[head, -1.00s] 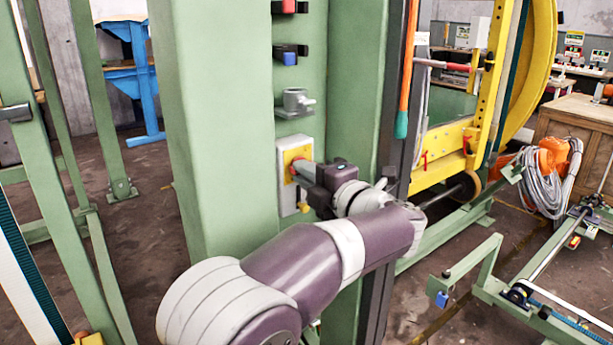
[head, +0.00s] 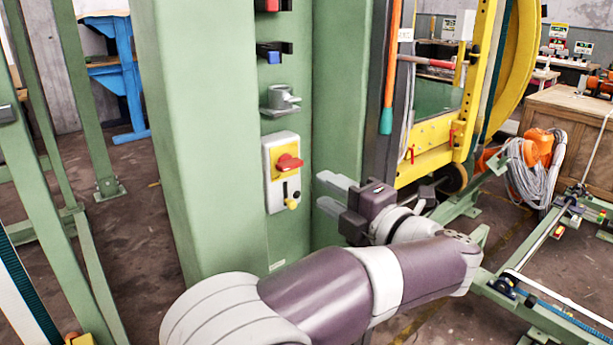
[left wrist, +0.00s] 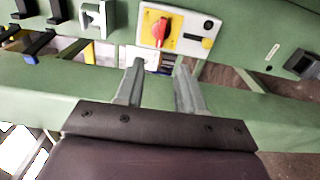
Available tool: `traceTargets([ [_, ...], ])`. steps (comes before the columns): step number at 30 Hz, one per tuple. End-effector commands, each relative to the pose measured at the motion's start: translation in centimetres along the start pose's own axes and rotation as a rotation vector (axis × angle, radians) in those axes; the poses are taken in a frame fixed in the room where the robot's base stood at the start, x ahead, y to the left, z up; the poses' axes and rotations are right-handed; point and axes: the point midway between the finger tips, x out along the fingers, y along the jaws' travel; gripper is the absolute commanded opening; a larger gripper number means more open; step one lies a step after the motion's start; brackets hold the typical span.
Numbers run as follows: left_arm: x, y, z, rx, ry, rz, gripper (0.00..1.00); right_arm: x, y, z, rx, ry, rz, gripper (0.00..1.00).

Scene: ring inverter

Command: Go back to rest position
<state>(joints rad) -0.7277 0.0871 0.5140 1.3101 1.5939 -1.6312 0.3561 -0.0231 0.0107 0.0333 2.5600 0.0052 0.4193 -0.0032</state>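My left gripper (head: 325,196) is to the right of the switch box and apart from it. Its two fingers stand apart with nothing between them, as the left wrist view (left wrist: 158,85) also shows. The pale switch box (head: 282,172) is on the green column (head: 218,120). It has a red rotary knob (head: 289,162) on a yellow plate and a small yellow knob below. The red knob also shows in the left wrist view (left wrist: 161,31), beyond the fingertips. My right gripper is not in view.
Above the switch box, the column carries a grey metal holder (head: 281,99) and red and blue pieces on black brackets. To the right are a yellow frame (head: 473,110), a wooden crate (head: 563,125) and green rails (head: 530,305). Open floor shows at the left.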

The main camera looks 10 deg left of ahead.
Motion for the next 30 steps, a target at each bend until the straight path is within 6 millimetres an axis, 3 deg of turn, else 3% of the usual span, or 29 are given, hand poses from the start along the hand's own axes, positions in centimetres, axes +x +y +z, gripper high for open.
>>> traceTargets([
  [3, -1.9, 0.0, 0.1, 0.001, -0.002, 0.001, 0.38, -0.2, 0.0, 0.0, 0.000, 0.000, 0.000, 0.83],
  [6, -2.6, 0.0, 0.0, 0.001, 0.000, 0.000, 0.38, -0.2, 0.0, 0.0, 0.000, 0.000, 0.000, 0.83],
  [15, -2.7, -0.1, 0.1, 0.007, -0.003, -0.001, 0.38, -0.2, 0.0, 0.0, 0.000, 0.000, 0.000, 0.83],
  [17, -2.7, -0.3, 1.2, 0.025, -0.057, -0.013, 0.38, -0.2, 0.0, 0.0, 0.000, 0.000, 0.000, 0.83],
  [20, -3.8, -1.1, 6.5, 0.135, -0.342, 0.034, 0.38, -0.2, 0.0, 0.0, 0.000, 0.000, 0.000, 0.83],
  [21, -5.3, -2.0, 9.3, 0.234, -0.522, 0.081, 0.38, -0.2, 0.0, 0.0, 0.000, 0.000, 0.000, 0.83],
  [23, -7.8, -4.7, 12.6, 0.445, -0.814, 0.154, 0.38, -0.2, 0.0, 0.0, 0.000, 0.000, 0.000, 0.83],
  [25, -10.0, -10.3, 13.2, 0.762, -1.130, 0.202, 0.38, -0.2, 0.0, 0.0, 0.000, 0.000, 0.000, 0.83],
  [27, -10.8, -16.8, 10.1, 1.077, -1.381, 0.183, 0.38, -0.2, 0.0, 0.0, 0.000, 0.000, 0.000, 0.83],
  [30, -10.5, -23.4, 3.3, 1.409, -1.606, 0.087, 0.38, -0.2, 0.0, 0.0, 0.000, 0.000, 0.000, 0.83],
])
